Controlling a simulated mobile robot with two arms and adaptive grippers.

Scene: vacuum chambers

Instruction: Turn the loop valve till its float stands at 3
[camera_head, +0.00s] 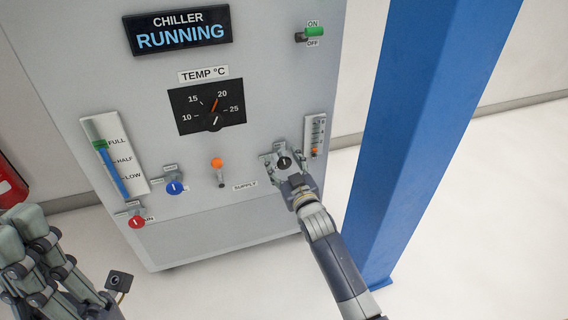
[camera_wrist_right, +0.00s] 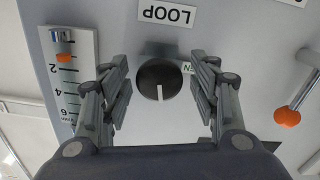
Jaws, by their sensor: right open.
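The loop valve is a round black knob (camera_wrist_right: 160,80) with a white pointer line, below the LOOP label in the right wrist view; its black face (camera_head: 284,162) also shows in the head view. My right gripper (camera_wrist_right: 162,88) is open, its fingers on both sides of the knob with gaps between. In the head view this gripper (camera_head: 283,165) is at the chiller's lower right. The orange float (camera_wrist_right: 64,58) is at the low end of its scale, short of the 2 mark; it shows too in the head view (camera_head: 314,153). My left gripper (camera_head: 45,255) is at lower left, away from the panel.
An orange-tipped supply lever (camera_head: 217,163) is left of the loop valve. A blue knob (camera_head: 175,187) and a red knob (camera_head: 137,222) are farther left. A green ON/OFF switch (camera_head: 314,32) is above. A blue post (camera_head: 420,130) stands right of the chiller, close to my right arm.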

